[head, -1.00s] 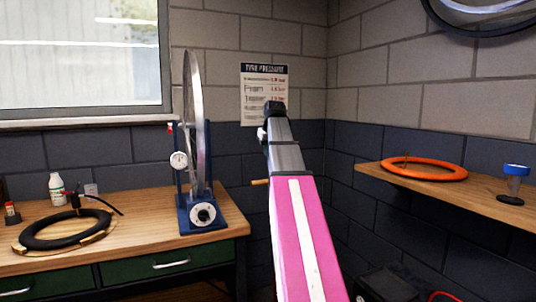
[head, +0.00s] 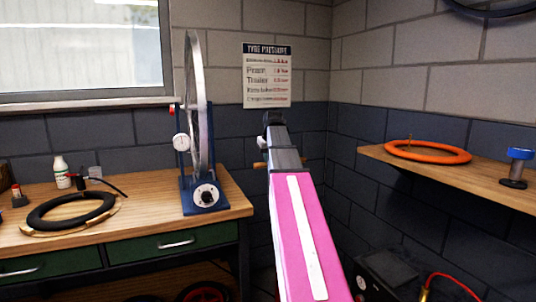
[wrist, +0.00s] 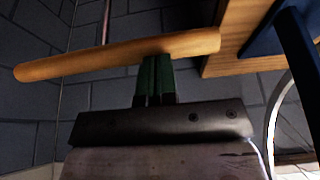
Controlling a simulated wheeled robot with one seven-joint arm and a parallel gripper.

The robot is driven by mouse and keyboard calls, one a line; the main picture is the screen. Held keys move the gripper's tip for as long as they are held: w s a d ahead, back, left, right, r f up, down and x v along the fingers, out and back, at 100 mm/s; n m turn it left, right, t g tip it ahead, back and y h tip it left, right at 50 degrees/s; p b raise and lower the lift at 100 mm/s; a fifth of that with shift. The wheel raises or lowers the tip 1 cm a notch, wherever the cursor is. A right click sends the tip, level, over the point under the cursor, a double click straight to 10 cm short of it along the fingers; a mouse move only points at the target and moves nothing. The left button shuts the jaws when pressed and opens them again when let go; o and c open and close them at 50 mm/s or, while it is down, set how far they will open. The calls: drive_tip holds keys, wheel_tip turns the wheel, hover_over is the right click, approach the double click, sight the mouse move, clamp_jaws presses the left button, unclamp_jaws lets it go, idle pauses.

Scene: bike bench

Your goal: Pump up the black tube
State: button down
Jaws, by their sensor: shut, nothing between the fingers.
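A wooden bar handle (head: 259,165), which looks like a pump handle, shows on both sides of my arm. In the wrist view the handle (wrist: 110,58) lies crosswise at the tips of my gripper (wrist: 158,62). The green fingers are shut together and appear to touch or press against the bar, not around it. A thin rod runs from the bar. The pump's body is hidden, and my gripper is hidden in the head view.
A blue wheel stand (head: 203,193) with a dial stands on the bench's right end. A white bottle (head: 61,172) and a short black hose (head: 108,184) are behind the tube. An orange tube (head: 428,151) and a blue-topped item (head: 518,166) are on the right shelf. A dark box (head: 388,272) sits below.

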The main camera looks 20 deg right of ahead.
drive_tip(key=shift+f, duration=0.15)
wheel_tip(320, 180, down, 30)
drive_tip(key=shift+f, duration=0.25)
idle(0.4)
idle(0.4)
